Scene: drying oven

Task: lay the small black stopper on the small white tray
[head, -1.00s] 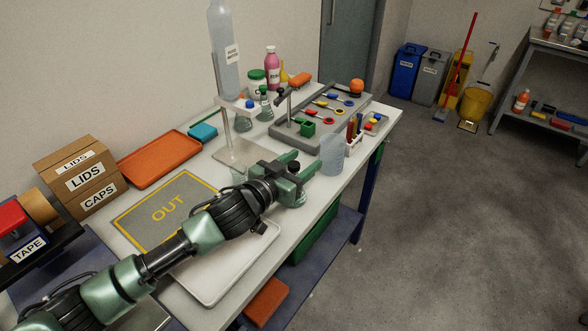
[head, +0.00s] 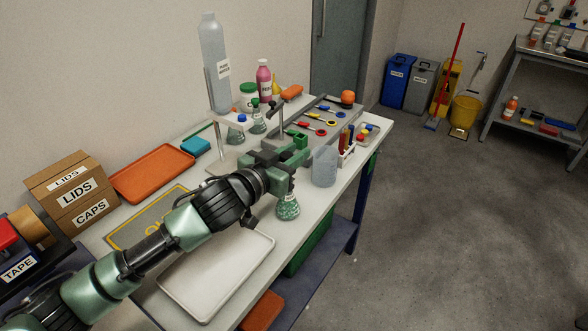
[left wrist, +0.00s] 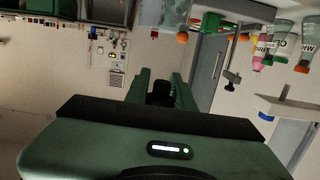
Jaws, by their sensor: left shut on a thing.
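My left gripper (head: 291,156) is above the table and shut on the small black stopper. The stopper (left wrist: 162,90) shows dark between the two green fingers in the left wrist view; in the head view the gripper mostly hides it. A conical flask (head: 288,208) with green contents stands on the table just below the gripper. An empty white tray (head: 215,276) lies flat at the table's front, below and left of the gripper, partly behind my forearm. My right gripper is not in view.
A clear beaker (head: 324,167) and a tube rack stand right of the gripper. A grey tray of tools (head: 325,112), flasks and a tall bottle (head: 214,65) are behind. An orange tray (head: 152,172) and labelled boxes (head: 75,190) are at left. The space above the white tray is mostly clear.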

